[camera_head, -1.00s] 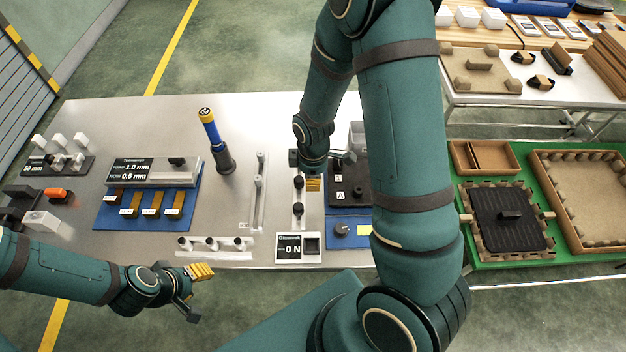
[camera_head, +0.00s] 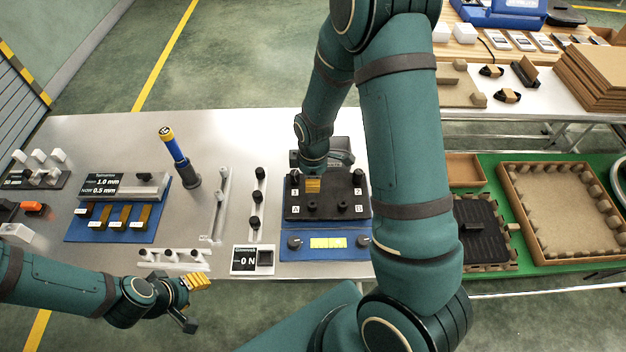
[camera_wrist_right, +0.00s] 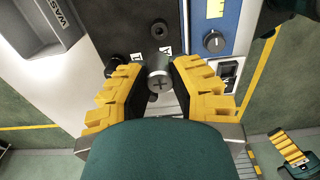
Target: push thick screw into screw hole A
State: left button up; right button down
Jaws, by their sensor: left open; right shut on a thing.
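The thick screw (camera_wrist_right: 157,82), grey with a cross-slotted head, is held between the yellow fingers of my right gripper (camera_wrist_right: 158,92). In the head view my right gripper (camera_head: 313,185) is over the dark screw board (camera_head: 327,211), and the screw is hidden there. Screw hole A (camera_head: 312,206) is a dark ring beside the letter A. It also shows in the right wrist view (camera_wrist_right: 160,30), above the screw in the picture and apart from it. The screw's tip is hidden. My left gripper (camera_head: 190,303) is open and empty, off the table's front edge.
A blue panel (camera_head: 268,243) with knobs and a yellow display adjoins the board. A "0 N" gauge (camera_head: 252,261) and a rack with black-headed pieces (camera_head: 258,200) are left of it. A blue-yellow screwdriver (camera_head: 172,146) stands further left.

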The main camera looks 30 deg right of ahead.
jog(key=shift+f, duration=0.2)
jog(key=shift+f, duration=0.75)
jog(key=shift+f+b, duration=1.4)
jog(key=shift+f, duration=0.4)
jog(key=shift+f+b, duration=0.35)
jog(key=shift+b, duration=0.15)
jog(key=shift+f+b, duration=0.85)
jog(key=shift+f, duration=0.1)
dwell(0.4)
jog(key=c, duration=0.9)
grip_release()
